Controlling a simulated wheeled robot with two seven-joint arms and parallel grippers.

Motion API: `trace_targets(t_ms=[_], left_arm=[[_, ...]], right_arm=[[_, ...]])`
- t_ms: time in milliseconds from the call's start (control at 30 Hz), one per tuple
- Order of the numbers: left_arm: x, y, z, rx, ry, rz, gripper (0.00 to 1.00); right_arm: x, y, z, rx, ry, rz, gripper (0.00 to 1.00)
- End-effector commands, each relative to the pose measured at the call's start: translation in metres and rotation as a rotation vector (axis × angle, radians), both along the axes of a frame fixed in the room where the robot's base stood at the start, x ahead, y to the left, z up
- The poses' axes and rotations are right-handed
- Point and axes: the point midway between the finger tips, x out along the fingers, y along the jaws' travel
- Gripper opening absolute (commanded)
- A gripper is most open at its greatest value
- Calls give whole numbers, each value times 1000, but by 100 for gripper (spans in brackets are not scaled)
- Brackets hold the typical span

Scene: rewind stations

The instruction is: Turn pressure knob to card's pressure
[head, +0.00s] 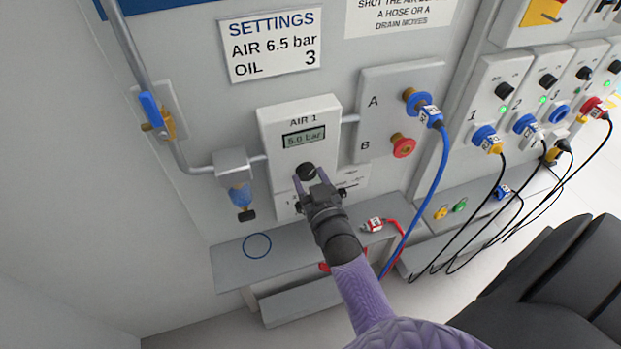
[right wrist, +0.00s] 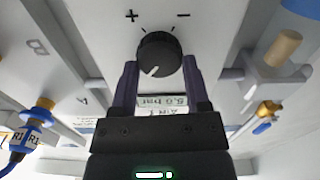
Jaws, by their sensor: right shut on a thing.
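The settings card (head: 272,45) on the wall reads AIR 6.5 bar, OIL 3. The black pressure knob (head: 306,171) sits under the display. My right gripper (head: 308,180) is shut on the knob. In the right wrist view the knob (right wrist: 158,56) sits between the fingers, its white pointer line toward the lower left, with plus and minus marks beyond it. My left gripper is out of view.
Right of the unit is a plate with ports A and B; a blue hose connector (head: 428,115) is at A, and B has a red fitting (head: 403,146). A pipe with a blue valve lever (head: 150,108) is at left. A grey shelf (head: 225,266) lies below. Cables hang at right.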

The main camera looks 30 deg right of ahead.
Motion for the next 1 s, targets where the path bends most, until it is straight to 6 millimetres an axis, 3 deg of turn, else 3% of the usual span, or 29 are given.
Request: trace_targets(t_ms=[267, 1000], left_arm=[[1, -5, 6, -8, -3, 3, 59], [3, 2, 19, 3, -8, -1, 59]], right_arm=[[0, 0, 1, 116, -27, 1, 1], [-1, -3, -1, 741, -178, -1, 1]])
